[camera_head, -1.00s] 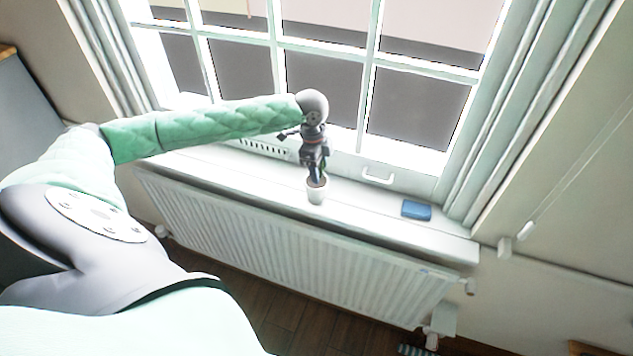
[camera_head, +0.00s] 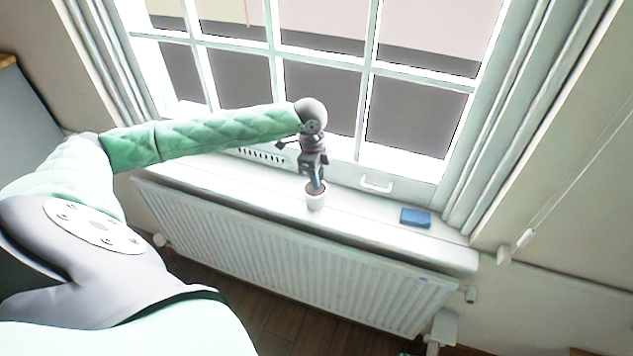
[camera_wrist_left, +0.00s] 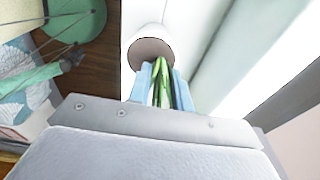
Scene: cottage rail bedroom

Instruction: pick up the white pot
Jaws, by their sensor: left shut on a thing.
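The white pot (camera_head: 316,201) is small and round, with dark soil and a green plant. In the head view it is at the windowsill, near its front edge; I cannot tell whether its base touches the sill. My left gripper (camera_head: 315,184) points down over it from above. In the left wrist view the two bluish fingers (camera_wrist_left: 160,84) are shut on the green leaves (camera_wrist_left: 161,84), just above the soil of the pot (camera_wrist_left: 150,48). The pot's lower part is hidden in that view. My right gripper is not in view.
The white windowsill (camera_head: 365,224) runs above a ribbed radiator (camera_head: 300,262). A blue box-like item (camera_head: 415,217) lies on the sill to the right. A window handle (camera_head: 376,184) sits behind. The window and frame stand close behind my gripper. The sill between pot and blue item is clear.

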